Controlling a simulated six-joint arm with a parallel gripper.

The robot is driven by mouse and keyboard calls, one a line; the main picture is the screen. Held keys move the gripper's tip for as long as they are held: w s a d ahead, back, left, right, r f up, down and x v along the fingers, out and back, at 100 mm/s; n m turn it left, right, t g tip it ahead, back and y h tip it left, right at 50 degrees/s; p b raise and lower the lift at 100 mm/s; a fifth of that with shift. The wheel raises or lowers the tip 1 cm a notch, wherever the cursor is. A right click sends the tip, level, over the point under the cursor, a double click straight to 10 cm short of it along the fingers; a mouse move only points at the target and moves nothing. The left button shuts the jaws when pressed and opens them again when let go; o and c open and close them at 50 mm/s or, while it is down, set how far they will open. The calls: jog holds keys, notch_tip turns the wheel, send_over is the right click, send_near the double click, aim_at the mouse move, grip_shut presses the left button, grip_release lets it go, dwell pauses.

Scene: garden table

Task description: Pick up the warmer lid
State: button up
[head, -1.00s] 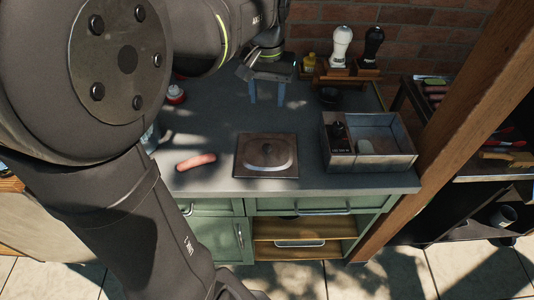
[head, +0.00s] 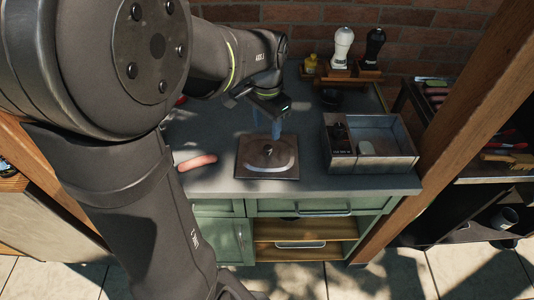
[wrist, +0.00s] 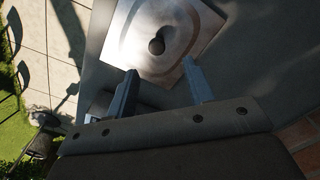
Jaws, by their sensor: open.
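The warmer lid (head: 254,168) is a square dark metal plate with a raised oval and a dark round knob in its middle. It lies flat on the grey counter near the front edge. In the wrist view the lid (wrist: 187,58) looks silvery, with its knob (wrist: 156,46) ahead of the fingers. My gripper (head: 267,122) is above the back of the lid, pointing down. In the wrist view my gripper (wrist: 160,76) has two blue-grey fingers spread apart with nothing between them. The knob lies just beyond the fingertips, roughly between their lines.
A sausage (head: 197,162) lies left of the lid. A metal box with compartments (head: 397,163) stands to the right. A wooden post (head: 455,130) rises at the right.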

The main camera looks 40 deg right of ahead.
aim_at(268, 148)
jog(key=f, duration=0.7)
jog(key=shift+s+f, duration=0.15)
jog(key=shift+s, duration=0.1)
jog(key=shift+c, duration=0.2)
grip_shut()
